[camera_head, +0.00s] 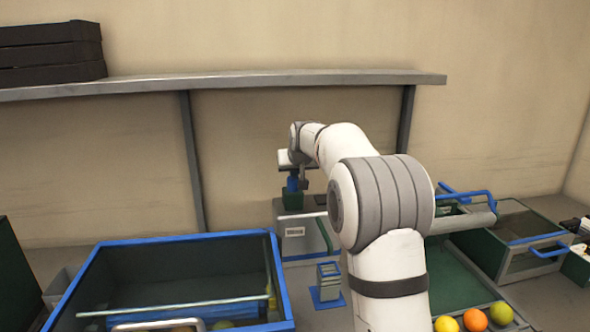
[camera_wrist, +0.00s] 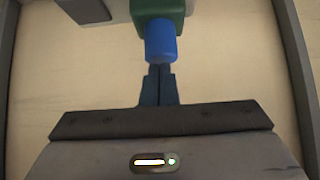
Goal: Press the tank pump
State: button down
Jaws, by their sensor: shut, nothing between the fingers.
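The tank (camera_head: 292,245) is a grey box with a white label, standing on the counter below the shelf. On its top sits the pump, with a green base (camera_head: 292,200) and a blue cap (camera_head: 292,184). My gripper (camera_head: 293,172) points down just above the blue cap. In the wrist view, my gripper's dark fingers (camera_wrist: 160,70) are shut together and empty. Their tips meet the end of the blue cap (camera_wrist: 160,42) in the picture, with the green base (camera_wrist: 170,10) beyond it. I cannot tell whether they touch or a small gap remains.
A blue-rimmed tank of dark liquid (camera_head: 180,239) stands at front left. A green tray with an orange (camera_head: 475,319) and yellow fruits is at right, beside a lidded bin (camera_head: 520,222). A small blue-and-grey stand (camera_head: 328,283) is in front. A metal shelf (camera_head: 240,80) runs overhead.

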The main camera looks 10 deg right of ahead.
aim_at(295, 183)
jog(key=shift+f+b, duration=1.2)
jog(key=shift+f, duration=0.7)
jog(key=shift+r+p, duration=0.35)
jog(key=shift+r, duration=0.05)
notch_tip(295, 183, up, 4)
jog(key=p, duration=0.2)
jog(key=shift+s+r+p, duration=0.15)
jog(key=shift+r+p, duration=0.1)
jog(key=shift+p, duration=0.05)
jog(key=b+v, duration=0.1)
jog(key=v, duration=0.8)
jog(key=shift+s+b, duration=0.15)
jog(key=shift+b, duration=0.15)
